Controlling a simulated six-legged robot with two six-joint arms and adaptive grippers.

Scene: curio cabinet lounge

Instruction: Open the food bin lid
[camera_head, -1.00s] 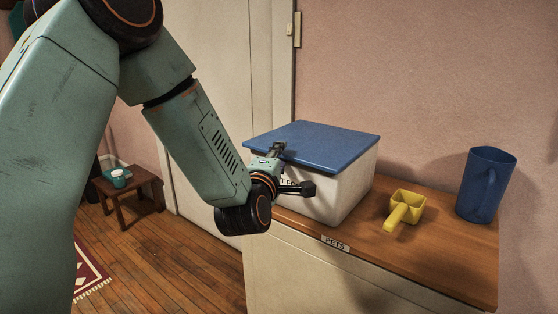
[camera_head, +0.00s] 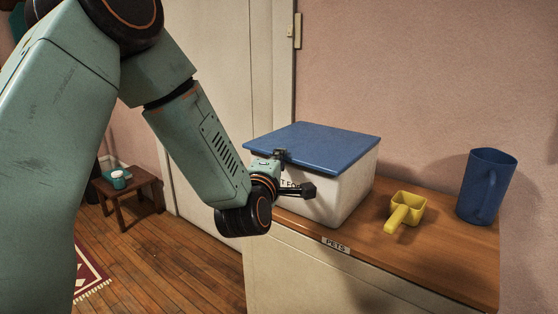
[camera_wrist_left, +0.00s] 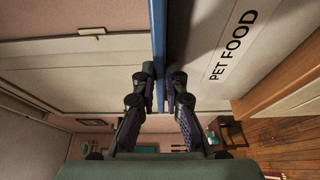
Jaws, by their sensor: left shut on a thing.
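The food bin (camera_head: 345,188) is a white box with a "PET FOOD" label, partly hidden by my left gripper. Its blue lid (camera_head: 325,142) lies flat on top and is closed. My left gripper (camera_head: 281,156) is at the front edge of the lid, near its left end. In the left wrist view the lid's edge (camera_wrist_left: 160,45) shows as a blue strip, and the fingers (camera_wrist_left: 161,80) are shut on it from both sides. The label (camera_wrist_left: 233,45) is to the right there. My right gripper is not in view.
The bin stands on a wooden cabinet top (camera_head: 440,262) marked "PETS". A yellow scoop (camera_head: 405,212) and a blue pitcher (camera_head: 486,187) stand to its right. A pink wall is close behind. A small dark stool (camera_head: 127,194) is on the floor at left.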

